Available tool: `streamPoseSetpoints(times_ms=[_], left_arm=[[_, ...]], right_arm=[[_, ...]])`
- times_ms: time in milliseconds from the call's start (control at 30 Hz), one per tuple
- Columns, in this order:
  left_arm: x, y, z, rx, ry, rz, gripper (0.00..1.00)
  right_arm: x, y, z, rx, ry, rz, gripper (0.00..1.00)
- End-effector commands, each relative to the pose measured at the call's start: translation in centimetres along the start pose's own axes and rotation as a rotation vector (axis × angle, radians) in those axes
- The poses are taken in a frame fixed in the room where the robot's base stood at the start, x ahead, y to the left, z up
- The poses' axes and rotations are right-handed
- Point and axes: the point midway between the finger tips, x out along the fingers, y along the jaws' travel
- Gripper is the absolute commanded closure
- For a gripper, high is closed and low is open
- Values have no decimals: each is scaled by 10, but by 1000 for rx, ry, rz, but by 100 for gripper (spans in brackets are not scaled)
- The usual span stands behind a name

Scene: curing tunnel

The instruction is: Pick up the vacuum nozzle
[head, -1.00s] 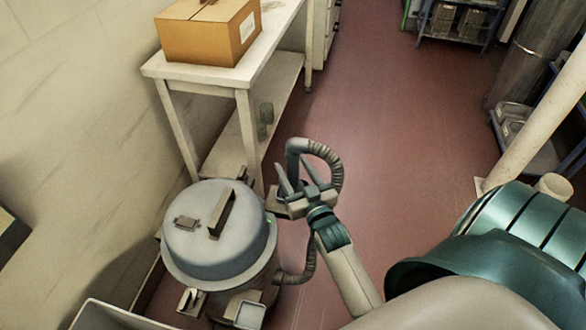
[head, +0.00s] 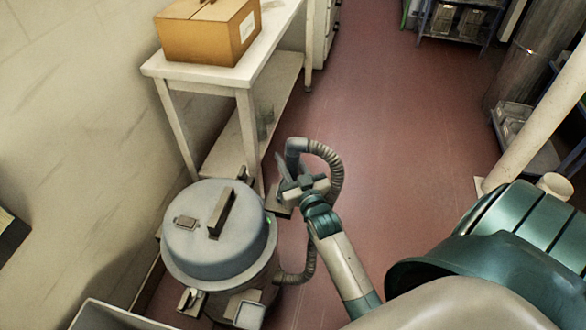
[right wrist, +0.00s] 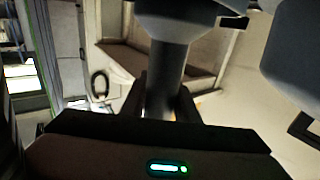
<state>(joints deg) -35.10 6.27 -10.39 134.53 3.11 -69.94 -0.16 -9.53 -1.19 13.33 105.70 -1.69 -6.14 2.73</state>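The vacuum nozzle (head: 297,148) is a grey bent tube at the end of a ribbed hose (head: 333,165), upright beside the vacuum's grey round canister (head: 215,240). My right gripper (head: 287,174) is at the nozzle's tube, just right of the canister, and hides part of it. In the right wrist view a grey tube (right wrist: 166,75), seemingly the nozzle's, runs down between the two dark fingers of my right gripper (right wrist: 164,104). The fingers lie close on both sides of it; whether they press on it I cannot tell. My left gripper is not in view.
A white table (head: 215,75) with a cardboard box (head: 208,32) stands behind the canister, along the pale wall. The red floor (head: 410,130) to the right is open. A pale slanted post (head: 530,125) and shelving (head: 455,22) stand farther right and back.

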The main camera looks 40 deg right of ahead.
Motion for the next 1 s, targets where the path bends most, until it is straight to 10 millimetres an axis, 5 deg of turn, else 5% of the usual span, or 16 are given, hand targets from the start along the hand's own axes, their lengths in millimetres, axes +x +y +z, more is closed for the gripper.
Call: streamPoseSetpoints(times_ms=[467,767,1000], left_arm=[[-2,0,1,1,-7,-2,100],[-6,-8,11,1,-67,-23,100],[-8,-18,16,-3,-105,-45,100]], right_arm=[[0,0,-7,0,2,0,100],[0,2,-47,-1,5,0,100],[-7,49,-72,-6,2,-1,100]])
